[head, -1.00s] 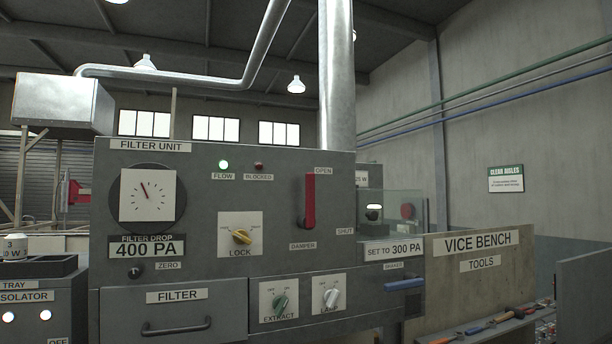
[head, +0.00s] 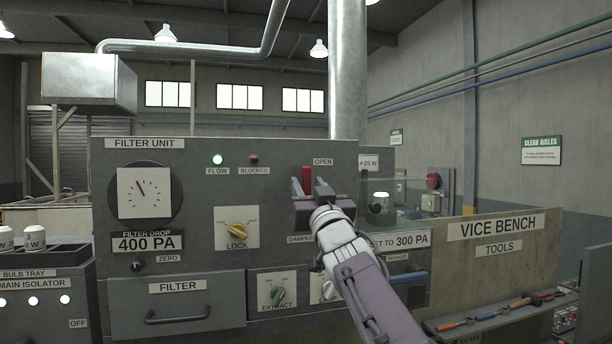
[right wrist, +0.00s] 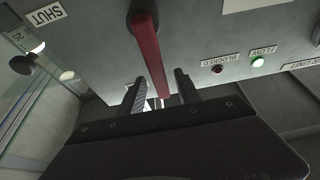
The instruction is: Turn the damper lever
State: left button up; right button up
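The red damper lever (head: 307,176) stands upright on the grey filter unit panel, its upper end just below the OPEN label (head: 323,161). My right gripper (head: 316,190) is in front of it and hides its lower part. In the right wrist view the lever (right wrist: 149,52) runs in between the two fingers of the gripper (right wrist: 158,92). The fingers are open, with a gap visible on each side of the lever. The SHUT label (right wrist: 46,14) shows in that view too. My left gripper is not in view.
My arm partly covers the 300 PA label (head: 405,239) and the lamp knob. The green FLOW light (head: 217,159) is lit. Tools lie on the vice bench (head: 490,316) at right.

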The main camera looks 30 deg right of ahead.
jog(key=shift+x, duration=1.05)
jog(key=shift+s, duration=0.1)
grip_shut()
dwell(0.5)
